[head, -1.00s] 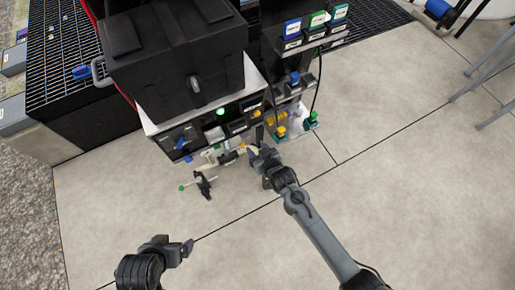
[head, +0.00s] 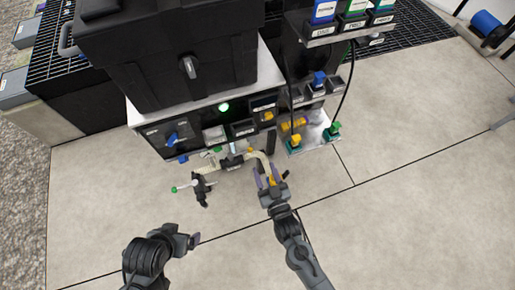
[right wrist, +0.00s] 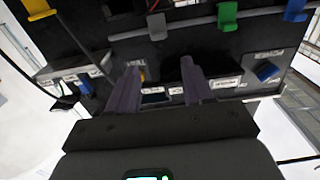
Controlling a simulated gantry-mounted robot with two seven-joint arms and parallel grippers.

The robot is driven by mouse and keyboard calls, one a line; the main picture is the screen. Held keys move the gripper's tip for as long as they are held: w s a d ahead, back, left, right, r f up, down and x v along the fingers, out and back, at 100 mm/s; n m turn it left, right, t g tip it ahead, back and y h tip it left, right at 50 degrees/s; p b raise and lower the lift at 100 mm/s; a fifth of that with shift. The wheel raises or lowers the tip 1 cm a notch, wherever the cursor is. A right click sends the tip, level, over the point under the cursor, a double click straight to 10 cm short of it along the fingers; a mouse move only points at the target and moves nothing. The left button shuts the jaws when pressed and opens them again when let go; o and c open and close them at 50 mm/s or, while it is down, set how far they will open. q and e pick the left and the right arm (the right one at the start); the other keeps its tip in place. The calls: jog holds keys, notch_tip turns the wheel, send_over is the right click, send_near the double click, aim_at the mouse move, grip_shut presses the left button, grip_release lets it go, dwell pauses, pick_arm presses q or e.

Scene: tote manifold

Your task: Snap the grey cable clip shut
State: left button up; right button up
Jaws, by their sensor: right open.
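The grey cable clip (right wrist: 157,26) shows in the right wrist view as a small hooked piece on the dark panel's edge, between a yellow clip (right wrist: 38,8) and a green clip (right wrist: 228,15). Its jaw looks open, but it is small there. In the head view it is too small to make out surely beside the pale hose (head: 205,168). My right gripper (head: 268,182) is open and empty below the panel's front edge, near the hose's right end; its two fingers (right wrist: 158,84) point at the panel, apart from the grey clip. My left gripper (head: 194,241) is low and away from the panel.
A blue clip (right wrist: 295,10) is at the far end of the row. The black panel (head: 155,142) carries a blue knob, labels and a lit green lamp (head: 223,107). A black valve (head: 201,188) hangs at the hose's left. The floor (head: 400,220) in front is clear.

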aim_at(253, 139)
jog(key=b+x, duration=0.5)
jog(key=x, duration=0.5)
jog(key=shift+w+f, duration=0.3)
jog(key=shift+w, duration=0.05)
jog(key=shift+c, duration=0.5)
grip_shut()
jog(key=g+p, duration=0.1)
jog(key=p, duration=0.3)
jog(key=r+g+p, duration=0.1)
jog(key=p, duration=0.3)
jog(key=shift+w+a+r+h+p, duration=0.1)
jog(key=shift+w+h+p, duration=0.15)
jog(key=shift+h+p, duration=0.15)
